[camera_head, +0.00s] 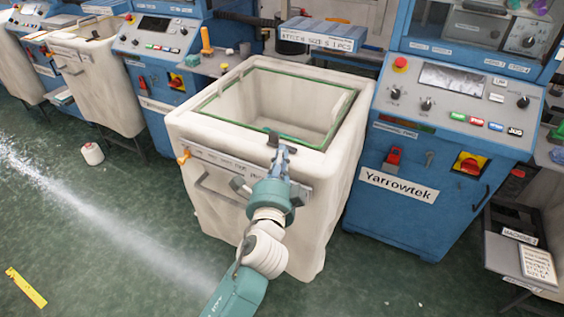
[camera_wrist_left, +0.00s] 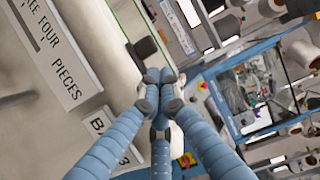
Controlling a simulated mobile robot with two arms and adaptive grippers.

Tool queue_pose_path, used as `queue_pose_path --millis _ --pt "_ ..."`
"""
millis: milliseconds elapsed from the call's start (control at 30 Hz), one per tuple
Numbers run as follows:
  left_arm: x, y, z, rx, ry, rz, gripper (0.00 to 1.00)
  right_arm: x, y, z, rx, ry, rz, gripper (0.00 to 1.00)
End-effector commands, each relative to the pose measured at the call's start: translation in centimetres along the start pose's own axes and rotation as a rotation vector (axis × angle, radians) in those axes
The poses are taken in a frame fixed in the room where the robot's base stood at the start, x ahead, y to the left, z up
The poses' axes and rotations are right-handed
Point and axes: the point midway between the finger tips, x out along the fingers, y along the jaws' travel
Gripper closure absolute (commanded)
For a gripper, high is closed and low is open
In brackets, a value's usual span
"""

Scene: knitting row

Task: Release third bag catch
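The cream fabric bag (camera_head: 225,232) stands between two blue machines, open at the top with a green-edged rim (camera_head: 223,84). Its front carries a label strip, read in part as "FOUR PIECES" in the left wrist view (camera_wrist_left: 68,60). A dark catch (camera_head: 273,139) sits at the front rim, and a dark block there shows in the left wrist view (camera_wrist_left: 145,48). An orange piece (camera_head: 184,157) is at the bag's left front corner. My left gripper (camera_head: 281,157) is at the front rim by the dark catch, its fingertips together. Whether they touch it is unclear. My right gripper is out of view.
A blue Yarrowtek machine (camera_head: 420,170) stands close on the right and another blue machine (camera_head: 155,60) on the left. A second cream bag (camera_head: 105,85) is at the far left. A white cone (camera_head: 92,153) and a yellow strip (camera_head: 26,288) lie on the green floor, otherwise mostly clear in front.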

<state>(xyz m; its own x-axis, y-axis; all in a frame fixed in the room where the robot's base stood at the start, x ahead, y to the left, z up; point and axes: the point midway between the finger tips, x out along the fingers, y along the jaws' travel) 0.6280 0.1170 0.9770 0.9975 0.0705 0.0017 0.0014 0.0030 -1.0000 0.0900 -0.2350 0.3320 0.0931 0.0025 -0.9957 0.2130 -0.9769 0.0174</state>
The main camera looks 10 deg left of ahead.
Motion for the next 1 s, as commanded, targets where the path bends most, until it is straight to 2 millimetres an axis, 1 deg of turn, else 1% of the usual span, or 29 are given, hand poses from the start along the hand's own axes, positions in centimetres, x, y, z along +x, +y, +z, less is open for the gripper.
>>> queue_pose_path --millis 33,100,233,767,867,967,1000 --pt "-0.9 0.1 -0.1 -0.002 0.001 0.002 1.00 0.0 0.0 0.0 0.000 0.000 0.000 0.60" --pt "-1.8 0.1 -0.2 -0.002 0.003 0.002 1.00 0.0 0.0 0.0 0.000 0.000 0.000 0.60" --pt "-2.8 0.0 -0.2 -0.002 0.004 0.000 1.00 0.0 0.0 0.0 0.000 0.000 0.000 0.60" --pt "-3.0 0.0 -0.3 -0.004 0.004 0.000 1.00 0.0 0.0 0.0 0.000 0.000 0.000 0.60" --pt "-3.4 0.9 0.7 -0.045 -0.017 0.032 1.00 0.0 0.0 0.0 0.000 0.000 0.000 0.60" --pt "-4.7 3.7 3.4 -0.173 -0.080 0.128 1.00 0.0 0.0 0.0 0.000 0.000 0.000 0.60" --pt "-5.7 5.3 4.9 -0.248 -0.119 0.185 1.00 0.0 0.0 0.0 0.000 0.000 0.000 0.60"
